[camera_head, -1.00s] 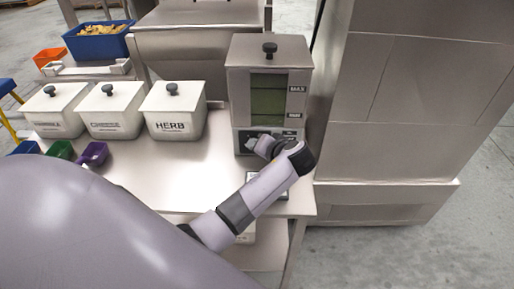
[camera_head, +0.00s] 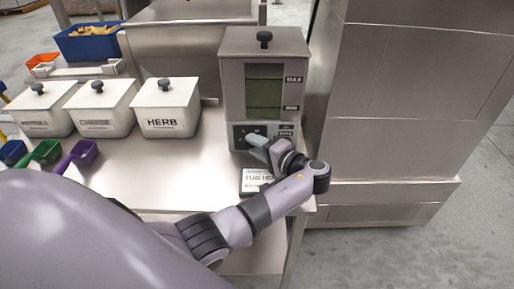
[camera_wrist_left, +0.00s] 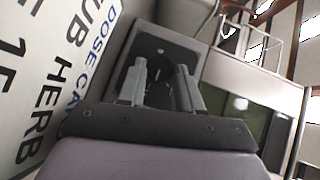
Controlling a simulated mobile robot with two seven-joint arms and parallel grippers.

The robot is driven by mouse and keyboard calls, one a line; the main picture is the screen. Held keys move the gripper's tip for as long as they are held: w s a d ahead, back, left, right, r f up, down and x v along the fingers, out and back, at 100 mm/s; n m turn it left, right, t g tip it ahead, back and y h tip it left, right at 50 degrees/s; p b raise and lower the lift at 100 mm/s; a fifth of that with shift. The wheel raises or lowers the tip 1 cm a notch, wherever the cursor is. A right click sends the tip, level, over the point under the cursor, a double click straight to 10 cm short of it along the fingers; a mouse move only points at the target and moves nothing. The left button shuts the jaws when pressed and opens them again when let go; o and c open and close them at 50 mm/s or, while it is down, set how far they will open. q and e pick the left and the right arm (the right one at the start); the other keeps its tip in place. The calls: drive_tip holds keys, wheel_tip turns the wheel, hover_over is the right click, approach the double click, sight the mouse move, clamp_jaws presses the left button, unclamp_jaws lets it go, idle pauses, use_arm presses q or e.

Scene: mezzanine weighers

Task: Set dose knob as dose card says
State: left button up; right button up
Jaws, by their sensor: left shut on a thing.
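The dispenser (camera_head: 236,75) is a grey metal machine with a greenish window and a dark lower panel bearing the dose knob. My left gripper (camera_head: 259,145) reaches this panel from the front right. In the left wrist view its two fingers (camera_wrist_left: 161,70) are shut on the dark dose knob (camera_wrist_left: 163,84), which is mostly hidden between them. The knob's pointer and setting cannot be read. The white dose card (camera_head: 254,181) lies on the table below the panel, partly covered by my arm. In the left wrist view the dose card (camera_wrist_left: 50,70) shows "TUB HERB" and "15", cut off. My right gripper is out of view.
Three lidded white tubs stand left of the dispenser; the nearest is the HERB tub (camera_head: 166,122). Purple (camera_head: 84,153), green and blue scoops lie at the table's left. A large steel cabinet (camera_head: 390,90) stands close on the right. The table middle is clear.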

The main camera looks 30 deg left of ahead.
use_arm(q)
drive_tip(key=shift+a, duration=0.1)
idle(0.3)
drive_tip(key=o, duration=1)
drive_tip(key=shift+o, duration=0.2)
drive_tip(key=shift+b+v, duration=0.6)
drive_tip(key=shift+v, duration=2.95)
